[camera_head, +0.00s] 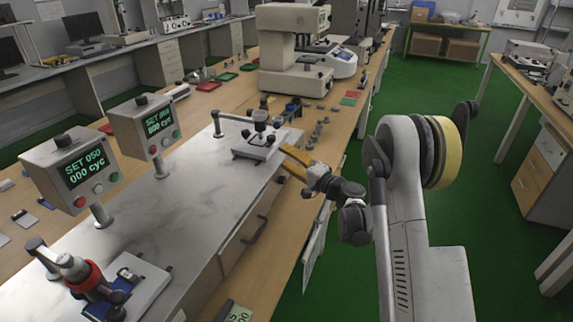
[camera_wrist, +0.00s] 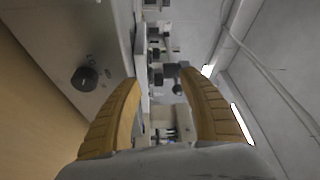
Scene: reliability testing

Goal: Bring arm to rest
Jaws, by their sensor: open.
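My gripper (camera_head: 292,163) has yellow fingers and reaches left over the right edge of the workbench (camera_head: 165,215) in the head view. It is near a small test fixture (camera_head: 258,143) with a grey base and black knob, which stands to its left. In the wrist view my gripper (camera_wrist: 163,90) shows two yellow fingers spread wide with nothing between them. The rest of my arm stands to the right of the bench, folded over the green floor.
Two control boxes with green displays (camera_head: 84,172) (camera_head: 158,123) stand on posts on the bench. A red-collared fixture (camera_head: 82,272) is at the front left. A large white machine (camera_head: 292,50) stands farther back. Green floor (camera_head: 440,110) is open on the right.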

